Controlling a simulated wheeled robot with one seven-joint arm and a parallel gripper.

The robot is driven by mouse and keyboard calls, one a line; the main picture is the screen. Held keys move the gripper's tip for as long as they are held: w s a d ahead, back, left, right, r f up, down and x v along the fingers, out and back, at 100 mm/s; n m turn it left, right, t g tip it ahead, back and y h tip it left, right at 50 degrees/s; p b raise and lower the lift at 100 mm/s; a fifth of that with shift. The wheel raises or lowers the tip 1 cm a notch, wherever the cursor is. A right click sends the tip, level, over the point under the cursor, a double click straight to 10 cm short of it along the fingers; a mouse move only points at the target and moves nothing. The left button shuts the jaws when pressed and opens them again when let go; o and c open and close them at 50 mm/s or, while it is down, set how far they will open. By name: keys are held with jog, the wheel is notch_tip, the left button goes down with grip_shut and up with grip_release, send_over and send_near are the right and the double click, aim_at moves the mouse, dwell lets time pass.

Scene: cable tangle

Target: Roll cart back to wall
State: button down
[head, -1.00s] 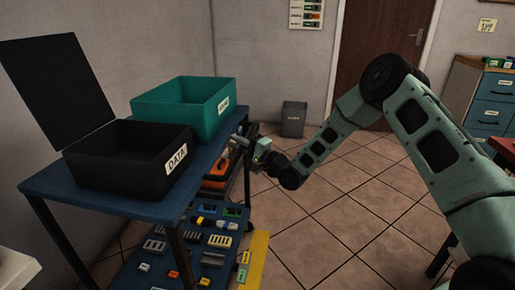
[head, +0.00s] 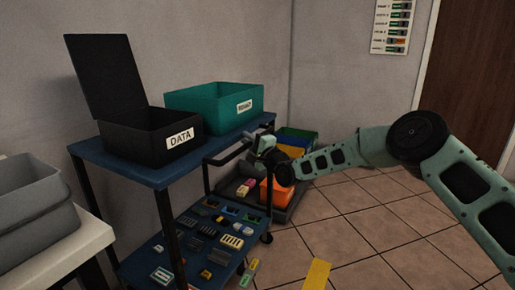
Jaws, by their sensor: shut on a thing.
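The cart (head: 289,209) is a low dark platform with a raised black push handle (head: 226,156), partly hidden by the blue table. It carries an orange bin, and green, blue and yellow bins behind it. My gripper (head: 262,146) is shut on the right part of the handle, beside the table's right end; its fingertips are small and hard to make out. The grey wall (head: 240,45) rises behind the table and cart. The gap between cart and wall is hidden.
The blue two-shelf table (head: 150,172) stands close on the left, with a black DATA box (head: 152,142) and teal bin (head: 215,107) on top and small parts below. Grey trays (head: 35,205) stand far left. Tiled floor (head: 400,240) is open at right; a yellow strip (head: 317,274) marks it.

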jog(key=shift+w+a+r, duration=0.1)
jog(key=shift+w+a, duration=0.2)
jog(key=shift+a, duration=0.45)
jog(key=c, duration=1.4)
grip_release()
jog(key=shift+a, duration=0.1)
jog(key=shift+o, duration=0.2)
jog(key=p+v, duration=0.2)
jog(key=v, duration=1.5)
jog(key=shift+d, duration=0.35)
